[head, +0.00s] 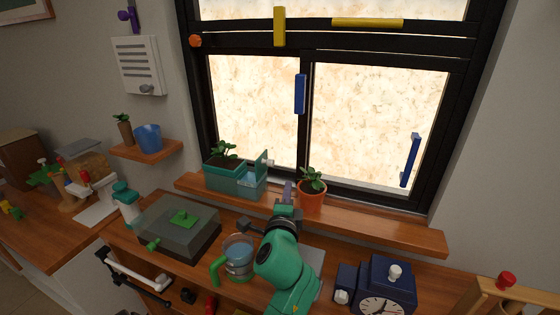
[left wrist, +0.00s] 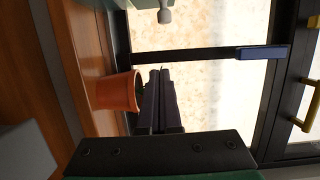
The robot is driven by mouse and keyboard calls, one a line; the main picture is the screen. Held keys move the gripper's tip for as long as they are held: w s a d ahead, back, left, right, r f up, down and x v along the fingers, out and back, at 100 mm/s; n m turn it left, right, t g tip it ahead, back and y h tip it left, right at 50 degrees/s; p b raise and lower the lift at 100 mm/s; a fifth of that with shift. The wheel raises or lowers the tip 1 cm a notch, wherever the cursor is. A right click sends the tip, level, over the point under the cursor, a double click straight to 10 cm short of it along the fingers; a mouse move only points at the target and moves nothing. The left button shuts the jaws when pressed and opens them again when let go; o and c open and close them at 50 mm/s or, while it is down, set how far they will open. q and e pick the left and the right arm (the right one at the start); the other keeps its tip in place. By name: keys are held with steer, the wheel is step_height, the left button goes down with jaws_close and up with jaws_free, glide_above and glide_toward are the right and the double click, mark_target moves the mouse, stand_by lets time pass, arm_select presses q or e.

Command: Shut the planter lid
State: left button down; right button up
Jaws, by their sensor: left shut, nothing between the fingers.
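The teal planter (head: 222,177) stands on the window sill with a leafy plant in its left part. Its lid (head: 263,166) stands upright and open at the right end, with a pale knob (head: 270,162) pointing right. In the left wrist view the knob (left wrist: 165,15) shows at the top edge, beyond the fingertips and apart from them. My left gripper (head: 289,188) is shut and empty, just right of the lid and left of the potted plant. In the left wrist view its fingers (left wrist: 160,80) are together. My right gripper is not in view.
A terracotta pot (head: 311,202) with a plant stands close right of my left gripper; it also shows in the left wrist view (left wrist: 118,92). A glass jug (head: 238,262) and a grey-lidded box (head: 172,222) stand below the sill. A blue clock (head: 384,285) stands at right.

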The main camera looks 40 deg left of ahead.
arm_select(q)
steer(key=w+a+r+p, duration=0.1)
steer(key=w+a+p, duration=0.3)
steer(key=a, duration=0.3)
steer(key=shift+w+a, duration=0.4)
steer(key=shift+w, duration=0.15)
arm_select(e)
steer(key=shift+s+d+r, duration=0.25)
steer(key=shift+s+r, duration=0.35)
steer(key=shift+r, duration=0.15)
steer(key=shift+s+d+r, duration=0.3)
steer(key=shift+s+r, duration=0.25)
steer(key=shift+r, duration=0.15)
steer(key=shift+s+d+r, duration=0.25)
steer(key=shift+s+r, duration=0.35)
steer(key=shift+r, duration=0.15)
